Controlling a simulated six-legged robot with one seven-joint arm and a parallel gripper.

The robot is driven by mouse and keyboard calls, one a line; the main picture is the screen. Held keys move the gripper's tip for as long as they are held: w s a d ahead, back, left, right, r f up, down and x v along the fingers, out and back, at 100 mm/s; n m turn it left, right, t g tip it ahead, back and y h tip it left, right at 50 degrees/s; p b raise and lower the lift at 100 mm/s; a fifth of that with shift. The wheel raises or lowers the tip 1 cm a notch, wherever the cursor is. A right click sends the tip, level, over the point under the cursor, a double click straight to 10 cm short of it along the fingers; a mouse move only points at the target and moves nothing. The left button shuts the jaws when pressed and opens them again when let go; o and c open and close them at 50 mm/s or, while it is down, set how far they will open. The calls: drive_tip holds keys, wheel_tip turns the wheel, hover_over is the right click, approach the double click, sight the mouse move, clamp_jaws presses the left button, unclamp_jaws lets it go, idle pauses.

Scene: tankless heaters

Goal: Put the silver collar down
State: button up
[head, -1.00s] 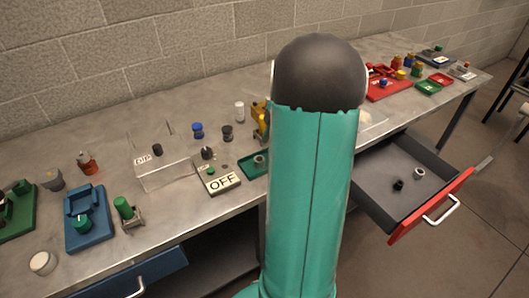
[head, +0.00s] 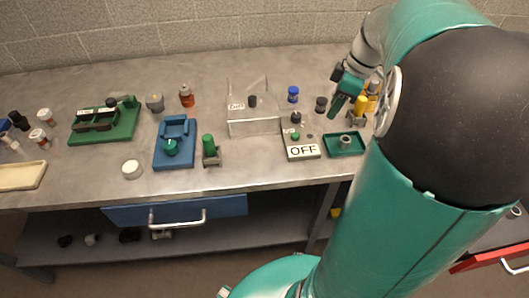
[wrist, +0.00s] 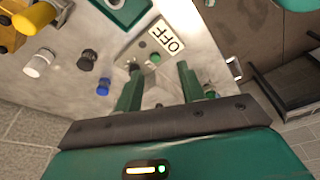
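My gripper (head: 337,108) is over the back of the bench, near the yellow-topped part. In the wrist view its two green fingers (wrist: 159,72) stand apart with nothing seen between them, so it is open. A grey ring-shaped collar (head: 345,142) sits in the small green tray (head: 331,150), in front of and below my gripper. It may be the silver collar, but its finish is hard to tell. The tray is cut off at the top of the wrist view (wrist: 140,13). Another grey ring (head: 514,213) lies in the open drawer at the right edge.
The box marked OFF (head: 303,152) stands left of the green tray. A clear box (head: 254,125), blue cap (head: 293,94) and black knob (head: 321,104) are nearby. The red-fronted drawer (head: 490,258) juts out at right.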

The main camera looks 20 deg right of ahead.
drive_tip(key=s+a+r+m+t+h, duration=0.1)
drive_tip(key=s+a+m, duration=0.3)
drive_tip(key=a, duration=0.8)
drive_tip(key=s+a+r+m+t+h, duration=0.1)
drive_tip(key=s+a+m, duration=0.3)
drive_tip(key=a, duration=0.8)
drive_tip(key=shift+s+a+r+m+t, duration=0.15)
drive_tip(key=shift+s+r+m+t, duration=0.2)
drive_tip(key=shift+s+t, duration=0.45)
drive_tip(key=shift+f, duration=0.1)
